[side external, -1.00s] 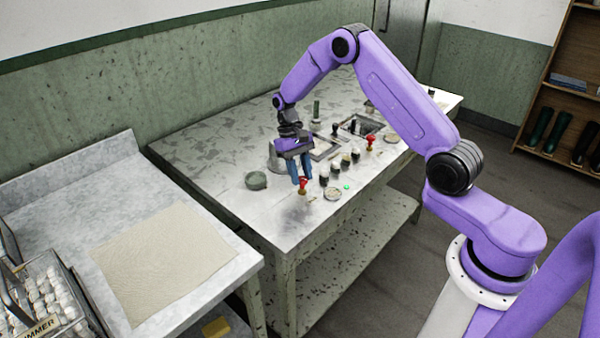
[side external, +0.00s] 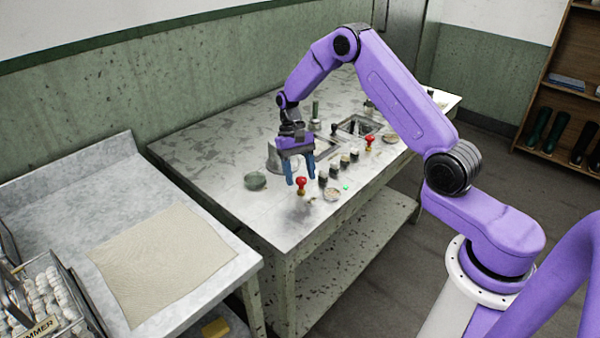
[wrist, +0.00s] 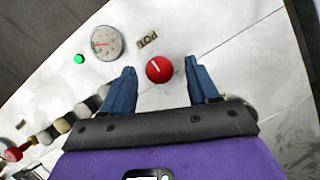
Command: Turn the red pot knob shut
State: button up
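The red pot knob (wrist: 159,69) shows in the wrist view with a white pointer line on its top, beside a small label reading POT (wrist: 148,41). In the side external view the red knob (side external: 301,183) stands near the front left corner of the table. My gripper (side external: 300,182) is open, with its blue fingers apart. The fingers do not appear to touch the knob.
A round dial gauge (wrist: 106,43) and a green light (wrist: 79,59) are beside the knob. A row of dark, pale-topped knobs (side external: 334,170) leads to another red knob (side external: 369,141). A green bowl (side external: 255,180) stands left. The table front (side external: 281,226) is clear.

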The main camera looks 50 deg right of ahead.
jog(key=v, duration=1.7)
jog(key=shift+w+r, duration=0.1)
jog(key=shift+r, duration=0.05)
jog(key=s+a+r+n+t+h, duration=0.2)
jog(key=s+a+r+n, duration=0.2)
jog(key=s+a+n, duration=0.8)
jog(key=s+f+n+t, duration=0.1)
jog(key=s+f+n, duration=0.1)
jog(key=s, duration=1.2)
jog(key=s+f+n+t, duration=0.1)
jog(key=s+f+n, duration=0.1)
jog(key=s, duration=1.2)
jog(key=shift+n+y, duration=0.3)
jog(key=shift+n, duration=0.3)
